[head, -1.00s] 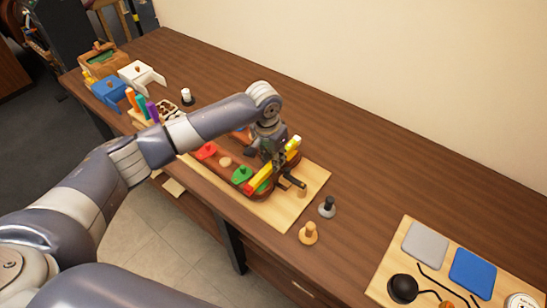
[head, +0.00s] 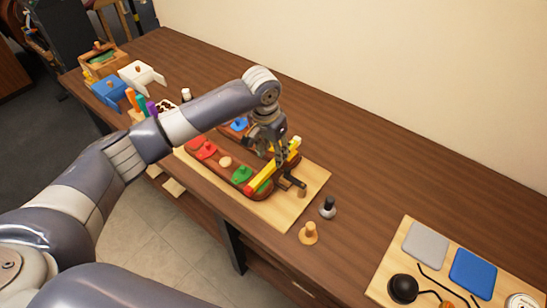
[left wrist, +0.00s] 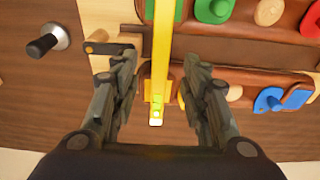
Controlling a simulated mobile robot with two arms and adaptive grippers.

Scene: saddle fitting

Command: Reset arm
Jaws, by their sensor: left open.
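My left gripper (head: 284,168) is over the wooden board in the head view. It is open, with nothing seen held in it. A yellow bar (head: 264,177) lies across the brown leather pieces (head: 212,163) on the board, partly hidden by the gripper. In the left wrist view, the yellow bar (left wrist: 161,50) runs between the two spread fingers of the gripper (left wrist: 160,88), with visible gaps on both sides. A bubble vial shows near its close end. My right gripper is not in view.
The wooden board (head: 285,217) carries red, green (head: 242,175) and blue (head: 238,124) knobbed pieces. A grey-black knob (head: 328,207) and a wooden knob (head: 309,234) stand beside it. Another board with grey and blue pads (head: 472,271) is at the right. Bare table lies behind.

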